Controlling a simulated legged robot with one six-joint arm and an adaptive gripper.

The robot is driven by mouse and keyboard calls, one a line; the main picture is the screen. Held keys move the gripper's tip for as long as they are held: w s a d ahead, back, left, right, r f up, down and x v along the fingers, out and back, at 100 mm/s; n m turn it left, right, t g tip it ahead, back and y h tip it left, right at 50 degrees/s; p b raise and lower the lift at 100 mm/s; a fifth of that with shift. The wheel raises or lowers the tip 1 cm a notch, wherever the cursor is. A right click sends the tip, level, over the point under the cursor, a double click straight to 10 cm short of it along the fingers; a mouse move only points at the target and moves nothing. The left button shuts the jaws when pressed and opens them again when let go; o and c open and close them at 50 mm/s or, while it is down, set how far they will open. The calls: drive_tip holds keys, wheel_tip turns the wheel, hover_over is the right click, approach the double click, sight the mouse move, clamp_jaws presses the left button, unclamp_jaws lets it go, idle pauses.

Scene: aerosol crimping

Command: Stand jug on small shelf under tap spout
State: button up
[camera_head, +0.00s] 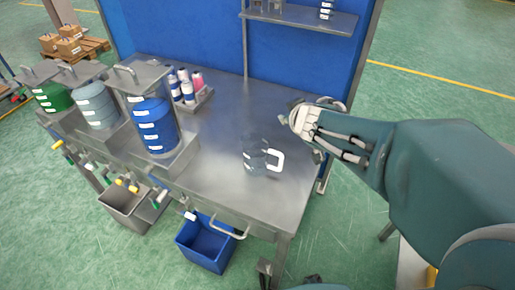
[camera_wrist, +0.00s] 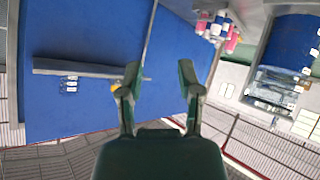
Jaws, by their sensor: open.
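A clear jug (camera_head: 255,157) with a white handle (camera_head: 276,160) stands upright on the steel table (camera_head: 215,180), near its right side. My gripper (camera_head: 297,122) is up and to the right of the jug in the head view, apart from it. In the wrist view my gripper (camera_wrist: 158,82) has its two fingers spread with nothing between them. The jug is not visible there. Taps with coloured handles (camera_head: 128,185) line the table's front edge below the drums. I cannot clearly make out a small shelf under a spout.
Green (camera_head: 54,97), grey-blue (camera_head: 95,105) and blue (camera_head: 153,124) drums stand at the table's left. A rack of small bottles (camera_head: 188,88) sits behind them. Grey (camera_head: 128,212) and blue (camera_head: 207,243) bins are below the front edge. A wall shelf (camera_head: 300,18) hangs on the blue panel.

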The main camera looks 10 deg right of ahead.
drive_tip(key=w+a+f+n+g+y, duration=0.1)
drive_tip(key=a+f+n+g+y, duration=0.15)
drive_tip(key=f, duration=0.25)
drive_tip(key=g+y, duration=0.2)
drive_tip(key=y, duration=0.1)
approach(248, 151)
drive_tip(key=shift+n, duration=0.45)
drive_tip(key=x, duration=1)
drive_tip(key=shift+w+f, duration=0.15)
drive_tip(key=shift+f, duration=0.05)
clamp_jaws()
